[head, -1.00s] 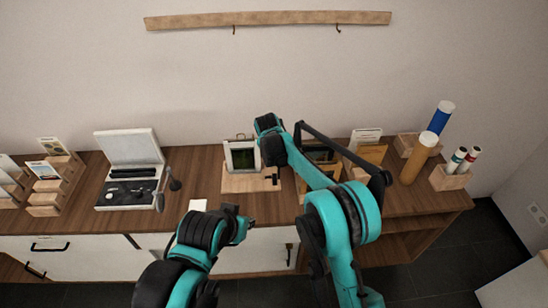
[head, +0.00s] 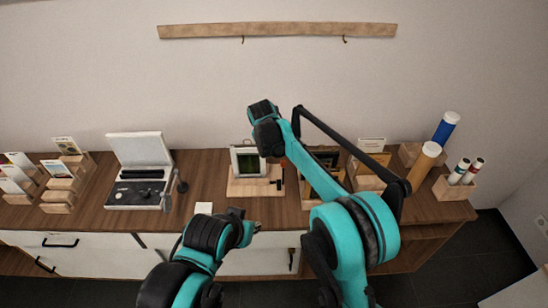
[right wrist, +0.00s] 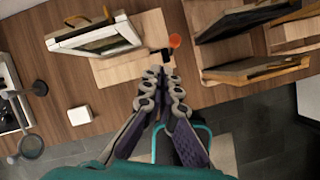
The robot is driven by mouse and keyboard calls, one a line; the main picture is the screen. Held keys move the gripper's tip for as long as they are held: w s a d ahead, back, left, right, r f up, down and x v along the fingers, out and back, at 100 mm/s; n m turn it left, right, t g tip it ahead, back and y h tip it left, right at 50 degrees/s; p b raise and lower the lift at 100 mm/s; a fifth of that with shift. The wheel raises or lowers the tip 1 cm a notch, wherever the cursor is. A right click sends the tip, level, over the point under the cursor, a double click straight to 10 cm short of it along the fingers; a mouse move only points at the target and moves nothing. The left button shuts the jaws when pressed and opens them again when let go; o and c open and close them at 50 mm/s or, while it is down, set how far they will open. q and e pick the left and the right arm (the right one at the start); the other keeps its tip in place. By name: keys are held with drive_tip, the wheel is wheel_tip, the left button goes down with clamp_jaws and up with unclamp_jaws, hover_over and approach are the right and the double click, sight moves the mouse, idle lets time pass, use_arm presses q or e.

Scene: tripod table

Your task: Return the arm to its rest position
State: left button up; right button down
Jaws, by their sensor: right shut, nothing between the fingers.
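My right arm (head: 318,180) reaches up over the wooden counter from the lower right in the head view, with its wrist raised in front of the wall. In the right wrist view my right gripper (right wrist: 160,72) is shut and empty, its fingertips together near the front edge of a pale wooden board (right wrist: 118,72). I cannot tell the height of the tips above the board. A white-framed picture (right wrist: 95,35) stands on the board, also seen in the head view (head: 248,162). My left arm (head: 205,240) is folded low at the front; its gripper does not show.
An open case (head: 137,160) and card racks (head: 62,188) stand on the left of the counter. Wooden holders (right wrist: 258,68), a tan tube (head: 424,168) and a blue tube (head: 445,128) stand on the right.

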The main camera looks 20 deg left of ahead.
drive_tip(key=shift+a+r, duration=0.15)
drive_tip(key=shift+r, duration=0.15)
